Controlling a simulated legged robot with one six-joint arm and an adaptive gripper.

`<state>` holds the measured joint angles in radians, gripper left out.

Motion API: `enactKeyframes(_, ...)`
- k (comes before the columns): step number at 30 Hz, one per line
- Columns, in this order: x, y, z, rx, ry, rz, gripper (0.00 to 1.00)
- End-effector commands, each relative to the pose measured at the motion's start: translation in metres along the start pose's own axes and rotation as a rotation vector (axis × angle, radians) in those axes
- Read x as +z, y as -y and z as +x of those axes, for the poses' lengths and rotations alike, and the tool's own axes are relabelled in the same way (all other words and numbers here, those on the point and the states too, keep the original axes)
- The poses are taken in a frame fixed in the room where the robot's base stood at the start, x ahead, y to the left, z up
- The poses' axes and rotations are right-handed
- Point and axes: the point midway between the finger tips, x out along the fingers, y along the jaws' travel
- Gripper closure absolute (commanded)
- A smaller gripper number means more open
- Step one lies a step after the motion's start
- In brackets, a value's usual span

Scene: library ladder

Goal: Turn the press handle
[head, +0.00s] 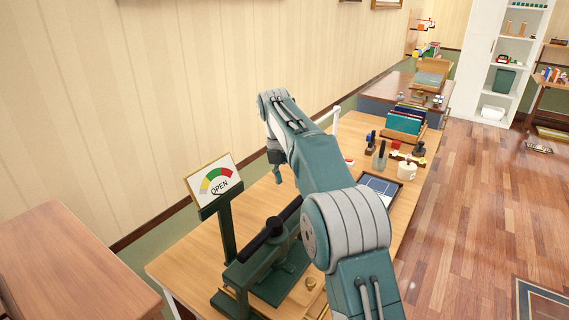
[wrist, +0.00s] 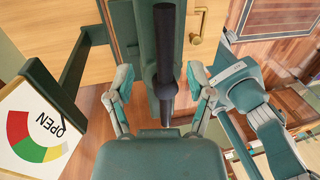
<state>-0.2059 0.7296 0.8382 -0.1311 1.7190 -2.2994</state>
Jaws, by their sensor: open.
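The green press (head: 262,268) stands on the near end of the wooden table. Its black bar handle (head: 270,232) lies across the top; in the wrist view this handle (wrist: 164,50) runs up and down the middle of the picture. My gripper (wrist: 160,85) is open and empty, with one finger on each side of the handle in that view. I cannot tell how far the fingertips are above the bar. In the head view my gripper (head: 277,172) is partly hidden by my arm. A sign (head: 213,184) with a coloured arc reads OPEN beside the press; it shows in the wrist view (wrist: 38,135).
The table (head: 180,264) runs back along the wall. A brown cabinet (head: 75,262) stands at the left. The wooden floor at right is largely clear.

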Motion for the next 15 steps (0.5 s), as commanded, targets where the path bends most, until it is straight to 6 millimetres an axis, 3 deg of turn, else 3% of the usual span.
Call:
enactKeyframes(6,0.001,-0.001,-0.026,0.002,0.002,0.0,0.31)
enactKeyframes(15,0.002,-0.003,-0.046,0.001,0.002,0.001,0.31)
